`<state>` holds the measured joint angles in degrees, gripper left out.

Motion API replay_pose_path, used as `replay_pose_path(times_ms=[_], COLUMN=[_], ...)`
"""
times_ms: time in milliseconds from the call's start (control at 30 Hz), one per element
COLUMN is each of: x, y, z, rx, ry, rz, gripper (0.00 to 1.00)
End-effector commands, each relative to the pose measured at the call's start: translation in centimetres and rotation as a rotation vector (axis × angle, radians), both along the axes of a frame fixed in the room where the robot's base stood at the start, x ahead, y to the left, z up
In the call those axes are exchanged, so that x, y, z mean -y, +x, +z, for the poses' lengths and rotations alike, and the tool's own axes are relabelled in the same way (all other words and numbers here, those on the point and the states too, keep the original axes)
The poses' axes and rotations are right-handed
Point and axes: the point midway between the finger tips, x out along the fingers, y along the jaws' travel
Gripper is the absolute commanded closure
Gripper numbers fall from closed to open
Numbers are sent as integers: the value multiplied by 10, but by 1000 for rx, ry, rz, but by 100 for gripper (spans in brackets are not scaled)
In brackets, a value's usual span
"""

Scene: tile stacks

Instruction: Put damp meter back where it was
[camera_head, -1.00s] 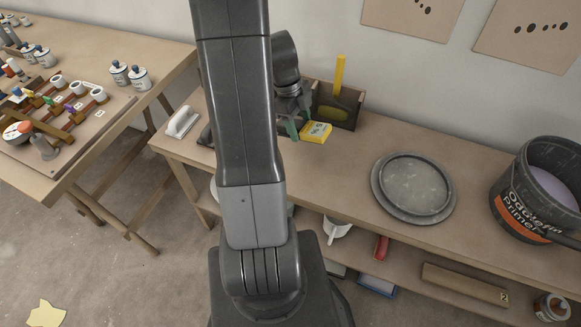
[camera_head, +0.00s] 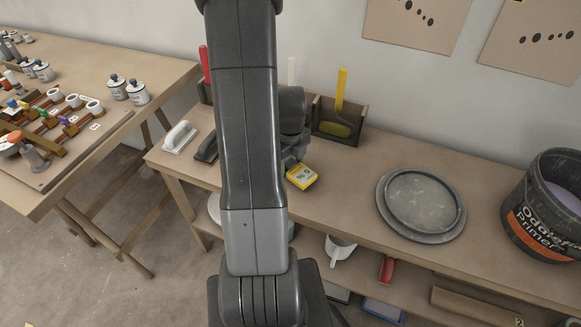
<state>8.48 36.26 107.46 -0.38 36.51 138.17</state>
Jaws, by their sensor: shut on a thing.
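The damp meter, a small yellow block with a pale marked face (camera_head: 301,177), is at my gripper (camera_head: 289,168), above the bench top (camera_head: 345,180) and in front of the wooden holder. My gripper is shut on it. My arm hides most of the gripper and the meter's left end. I cannot tell how far the meter is above the bench.
A wooden holder (camera_head: 335,135) with a yellow-handled tool stands at the wall. A grey round lid (camera_head: 422,204) and a primer bucket (camera_head: 545,215) are to the right. A white-handled float (camera_head: 180,137) and a dark one (camera_head: 207,149) lie left. Bench between meter and lid is clear.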

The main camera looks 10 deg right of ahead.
Motion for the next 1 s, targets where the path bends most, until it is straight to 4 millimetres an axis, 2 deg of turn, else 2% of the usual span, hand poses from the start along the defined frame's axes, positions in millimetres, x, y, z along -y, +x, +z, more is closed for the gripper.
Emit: replay_pose_path(times_ms=[100,433,467,567,867,1000], x=[0,0,0,0,0,0], y=[0,0,0,0,0,1], z=[-15,-19,-18,-18,-16,-5], rx=[-3,1,1,0,0,3], ry=[1,-1,-1,0,0,-1], rz=[0,0,0,0,0,0], gripper=[65,65,40,22,22,22])
